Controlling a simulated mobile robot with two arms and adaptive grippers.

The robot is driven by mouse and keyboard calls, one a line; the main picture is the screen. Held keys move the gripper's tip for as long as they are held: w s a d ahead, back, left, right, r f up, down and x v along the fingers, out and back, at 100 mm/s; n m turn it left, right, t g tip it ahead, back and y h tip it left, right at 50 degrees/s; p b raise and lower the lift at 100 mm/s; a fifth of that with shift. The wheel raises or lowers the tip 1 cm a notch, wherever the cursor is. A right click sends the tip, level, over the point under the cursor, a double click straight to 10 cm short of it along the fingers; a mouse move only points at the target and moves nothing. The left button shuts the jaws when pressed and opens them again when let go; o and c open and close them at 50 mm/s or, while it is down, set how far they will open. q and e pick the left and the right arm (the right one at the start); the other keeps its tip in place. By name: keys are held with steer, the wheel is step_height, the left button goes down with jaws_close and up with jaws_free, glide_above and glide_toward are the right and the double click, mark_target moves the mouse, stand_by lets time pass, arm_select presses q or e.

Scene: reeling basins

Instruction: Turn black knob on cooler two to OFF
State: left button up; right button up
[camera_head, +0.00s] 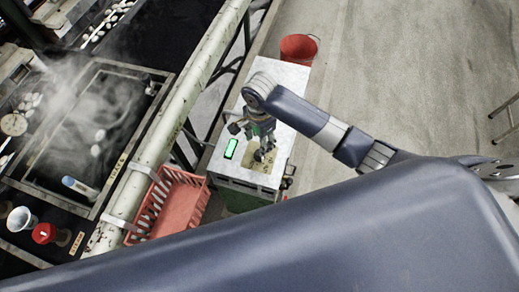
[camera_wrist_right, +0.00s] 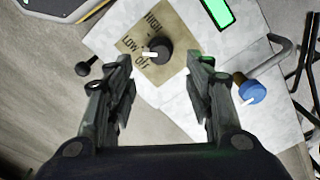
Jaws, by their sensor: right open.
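The black knob (camera_wrist_right: 158,50) sits on a tan label plate (camera_wrist_right: 140,30) marked HIGH, LOW and OFF. The knob's white pointer mark is on its left side in the right wrist view, toward the LOW and OFF words; I cannot tell the exact setting. The plate is on the pale cooler top (camera_head: 283,80). My right gripper (camera_wrist_right: 160,88) is open and empty, with its fingers either side of and short of the knob in that view. In the head view the right gripper (camera_head: 262,148) is over the cooler top and hides the knob. My left gripper is not in view.
A green display (camera_head: 231,148) is on the cooler top. A blue cap (camera_wrist_right: 252,91) with a grey pipe is right of the knob in the wrist view. A red basket (camera_head: 172,205) and pale pipe (camera_head: 190,85) lie left of the cooler. A red bucket (camera_head: 298,48) stands behind.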

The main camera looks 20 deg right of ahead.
step_height(320, 180, down, 8)
steer(key=shift+r, duration=0.25)
steer(key=c, duration=1.1)
